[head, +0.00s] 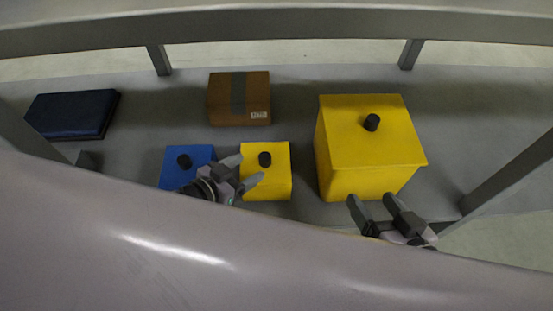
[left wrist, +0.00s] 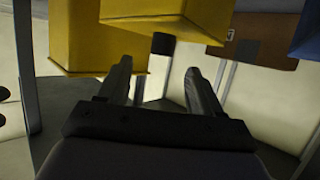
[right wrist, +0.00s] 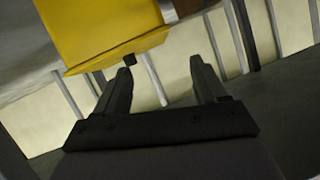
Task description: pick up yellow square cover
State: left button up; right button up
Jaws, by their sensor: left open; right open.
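A large yellow box (head: 350,165) with a flat square yellow cover (head: 375,140) and a black knob (head: 371,122) stands right of centre. A small yellow box (head: 268,185) with its own black knob (head: 265,159) stands left of it. My left gripper (head: 245,170) is open and empty, at the left side of the small yellow box; its open fingers show in the left wrist view (left wrist: 160,75). My right gripper (head: 371,200) is open and empty at the near side of the large box; the right wrist view shows that box (right wrist: 105,30) beyond its fingers (right wrist: 160,75).
A blue box (head: 178,165) with a black knob stands partly behind my left gripper. A brown carton (head: 239,100) stands behind, and a dark blue flat case (head: 72,113) lies at far left. Grey shelf posts and a rail (head: 270,30) frame the grey shelf (head: 480,110).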

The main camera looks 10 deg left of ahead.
aim_at(264, 157)
pick_arm(q)
jog(key=shift+w+d+f, duration=0.15)
jog(key=shift+w+f, duration=0.2)
jog(key=shift+w, duration=0.3)
jog(key=shift+b+x, duration=0.65)
jog(key=shift+x, duration=0.15)
jog(key=b+x, duration=0.2)
jog(key=x, duration=0.2)
jog(key=shift+r, duration=0.15)
jog(key=shift+w+d, duration=0.25)
jog(key=shift+w, duration=0.05)
pick_arm(e)
jog(key=shift+w+a+f+t+y, duration=0.2)
jog(key=shift+a+y, duration=0.1)
jog(key=shift+a, duration=0.1)
jog(key=shift+w+a+f+t+y, duration=0.1)
jog(key=shift+w+a+f+y, duration=0.1)
jog(key=shift+a+y, duration=0.15)
pick_arm(q)
grip_shut()
